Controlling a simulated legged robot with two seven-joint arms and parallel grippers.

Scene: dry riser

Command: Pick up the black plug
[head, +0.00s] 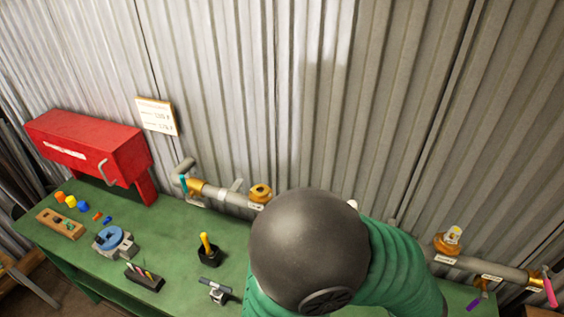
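I cannot pick out a black plug with certainty. A wooden block (61,223) at the left of the green bench holds a few small pieces, some of them dark, too small to make out. Small yellow, orange and blue caps (71,201) lie in a row behind it. A small grey metal holder (217,294) nearer the middle carries a dark cylindrical piece (210,284). Neither of my grippers is in view. A large dark rounded part with green ribbed sleeves, mine, covers the lower middle and hides the bench behind it.
A red box (88,147) stands at the back left of the green bench (175,233). A blue-topped vise (115,243), a black pen holder (145,279) and a black cup with a yellow-handled tool (208,253) stand on it. A pipe with valves (228,197) runs along the corrugated wall.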

